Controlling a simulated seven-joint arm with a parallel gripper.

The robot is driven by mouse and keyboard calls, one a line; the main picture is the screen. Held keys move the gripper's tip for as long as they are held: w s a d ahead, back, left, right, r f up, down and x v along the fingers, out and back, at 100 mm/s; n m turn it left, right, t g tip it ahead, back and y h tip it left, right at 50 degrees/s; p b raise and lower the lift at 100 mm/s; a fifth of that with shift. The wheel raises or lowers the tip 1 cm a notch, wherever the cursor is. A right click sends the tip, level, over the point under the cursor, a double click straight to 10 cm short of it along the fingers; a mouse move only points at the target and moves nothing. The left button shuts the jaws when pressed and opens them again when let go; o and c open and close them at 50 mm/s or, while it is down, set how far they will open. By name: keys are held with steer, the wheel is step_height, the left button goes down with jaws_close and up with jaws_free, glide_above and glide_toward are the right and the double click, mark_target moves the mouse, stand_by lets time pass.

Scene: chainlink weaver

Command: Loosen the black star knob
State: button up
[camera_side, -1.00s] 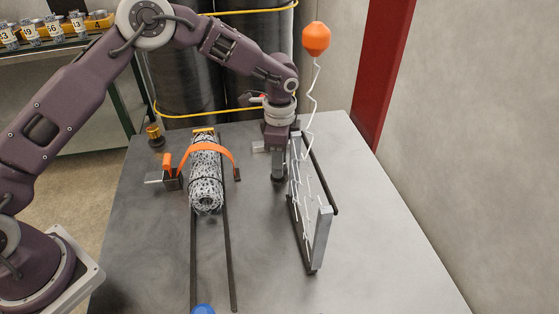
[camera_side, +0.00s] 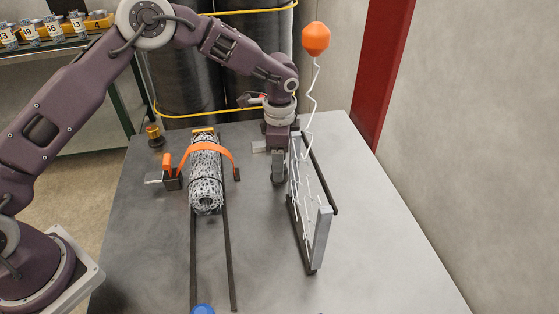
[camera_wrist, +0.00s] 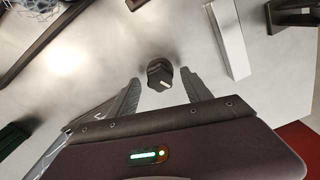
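The black knob (camera_wrist: 158,71) shows in the wrist view as a dark, lobed cap with a small pale mark, standing out from the grey table. My gripper (camera_wrist: 160,80) is open there, with one finger at the knob's lower left and the other at its lower right. Gaps show between the knob and both fingers, and nothing is held. In the side view my gripper (camera_side: 279,178) points down close to the table, just left of the upright frame. The knob cannot be made out in the side view, where my gripper covers that spot.
The upright frame (camera_side: 321,238) with white zigzag wires stands close on my gripper's right. An orange ball (camera_side: 316,38) tops a wavy white wire behind it. A mesh roll (camera_side: 206,186) under an orange strap (camera_side: 227,154) lies on dark rails to the left. The table's right side is clear.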

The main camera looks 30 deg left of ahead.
step_height(320, 180, up, 7)
steer(key=shift+r, duration=0.1)
stand_by(0.3)
